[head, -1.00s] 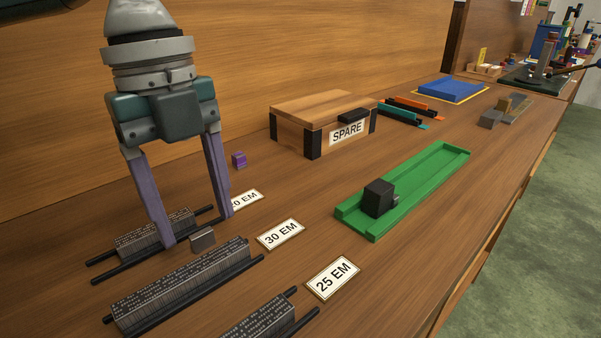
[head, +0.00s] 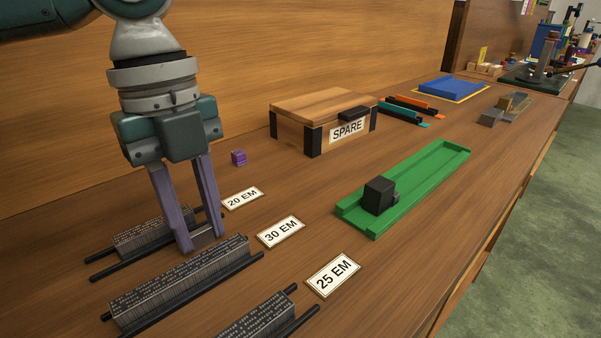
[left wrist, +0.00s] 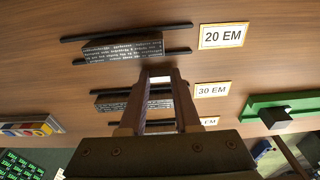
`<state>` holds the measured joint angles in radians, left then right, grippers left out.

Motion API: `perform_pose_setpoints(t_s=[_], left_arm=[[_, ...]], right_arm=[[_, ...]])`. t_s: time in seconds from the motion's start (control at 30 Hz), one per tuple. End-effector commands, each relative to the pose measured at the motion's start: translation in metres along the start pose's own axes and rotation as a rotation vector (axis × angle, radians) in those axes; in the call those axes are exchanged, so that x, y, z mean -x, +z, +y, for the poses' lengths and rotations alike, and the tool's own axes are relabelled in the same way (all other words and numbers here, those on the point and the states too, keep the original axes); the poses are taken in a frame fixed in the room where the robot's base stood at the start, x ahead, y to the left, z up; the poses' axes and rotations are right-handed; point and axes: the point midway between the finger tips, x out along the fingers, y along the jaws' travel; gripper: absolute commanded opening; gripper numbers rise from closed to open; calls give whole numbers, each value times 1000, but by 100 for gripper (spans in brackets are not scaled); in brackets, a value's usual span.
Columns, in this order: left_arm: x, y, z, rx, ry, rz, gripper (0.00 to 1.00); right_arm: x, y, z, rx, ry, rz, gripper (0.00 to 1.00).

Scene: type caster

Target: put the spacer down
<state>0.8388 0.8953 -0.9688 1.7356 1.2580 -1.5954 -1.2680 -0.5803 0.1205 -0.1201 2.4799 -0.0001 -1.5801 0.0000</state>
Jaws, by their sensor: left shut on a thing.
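The spacer is a small grey metal piece (head: 204,238), gripped between the fingertips of my left gripper (head: 203,240). In the left wrist view it shows as a pale piece (left wrist: 160,79) between the fingers. The gripper points down, low over the bench, between the 20 EM type line (head: 150,240) and the 30 EM type line (head: 180,285), near their right ends. I cannot tell whether the spacer touches the bench. My right gripper is not in view.
Cards read 20 EM (head: 242,198), 30 EM (head: 281,232) and 25 EM (head: 333,275). A purple cube (head: 239,157) and a wooden SPARE box (head: 290,132) stand behind. A green tray (head: 430,180) with a dark block (head: 378,196) lies right. Bench between box and tray is clear.

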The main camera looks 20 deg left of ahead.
Motion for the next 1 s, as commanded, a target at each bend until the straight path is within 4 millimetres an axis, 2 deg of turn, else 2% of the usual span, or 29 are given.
perform_pose_setpoints(t_s=[0.4,0.57,0.77,1.0], left_arm=[[0,0,0,0,-1,0,0],[8,-1,0,0,-2,0,0],[41,-4,-1,0,-5,-1,0],[113,-13,-2,-1,-7,-1,0]], right_arm=[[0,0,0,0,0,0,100],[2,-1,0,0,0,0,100],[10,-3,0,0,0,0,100],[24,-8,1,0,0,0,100]])
